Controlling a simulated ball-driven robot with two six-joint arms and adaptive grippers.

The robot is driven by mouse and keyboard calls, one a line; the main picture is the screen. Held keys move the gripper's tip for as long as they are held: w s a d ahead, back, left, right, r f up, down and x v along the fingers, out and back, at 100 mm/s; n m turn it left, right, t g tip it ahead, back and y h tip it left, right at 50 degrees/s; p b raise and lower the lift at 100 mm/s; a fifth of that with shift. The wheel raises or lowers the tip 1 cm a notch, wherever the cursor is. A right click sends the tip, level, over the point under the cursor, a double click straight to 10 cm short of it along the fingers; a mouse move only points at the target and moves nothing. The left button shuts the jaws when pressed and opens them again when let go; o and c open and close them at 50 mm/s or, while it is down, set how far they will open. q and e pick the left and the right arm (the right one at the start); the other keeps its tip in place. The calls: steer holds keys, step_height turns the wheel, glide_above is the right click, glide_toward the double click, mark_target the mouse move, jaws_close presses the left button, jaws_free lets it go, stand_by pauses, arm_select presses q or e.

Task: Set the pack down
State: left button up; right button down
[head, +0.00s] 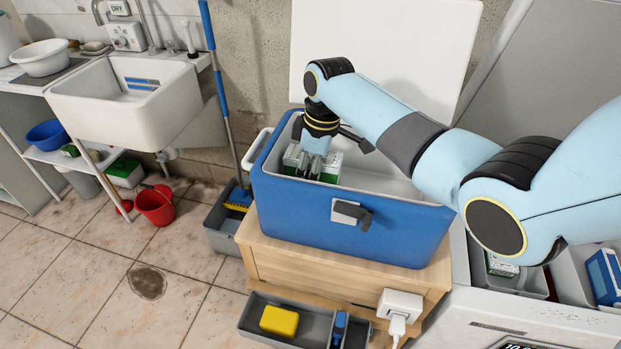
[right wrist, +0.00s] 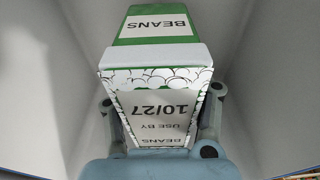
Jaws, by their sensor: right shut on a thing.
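The pack is a green and white carton marked BEANS. In the right wrist view the pack (right wrist: 160,100) fills the middle, with a white face reading USE BY 10/27 and a green face beyond it. My right gripper (right wrist: 158,118) is shut on it, a finger on each side. In the head view my right gripper (head: 312,166) points down inside the open blue cooler (head: 350,228), and green and white carton parts (head: 331,166) show around its fingers. I cannot tell whether the pack touches the cooler floor. My left gripper is not in view.
The cooler stands on a wooden plinth (head: 340,272), its white lid (head: 385,50) raised behind. A grey tray with a yellow sponge (head: 279,320) sits in front. A white unit with bins (head: 540,325) is at right. The cooler's right interior looks free.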

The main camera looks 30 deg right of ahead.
steer(key=shift+f, duration=1.2)
steer(key=c, duration=0.7)
jaws_free()
steer(key=shift+o, duration=0.2)
steer(key=shift+r, duration=0.1)
steer(key=r, duration=0.4)
steer(key=s+r, duration=0.1)
steer(key=r, duration=0.3)
steer(key=d+r, duration=0.1)
steer(key=r, duration=0.3)
steer(key=shift+s+p, duration=0.15)
steer(key=shift+p, duration=0.15)
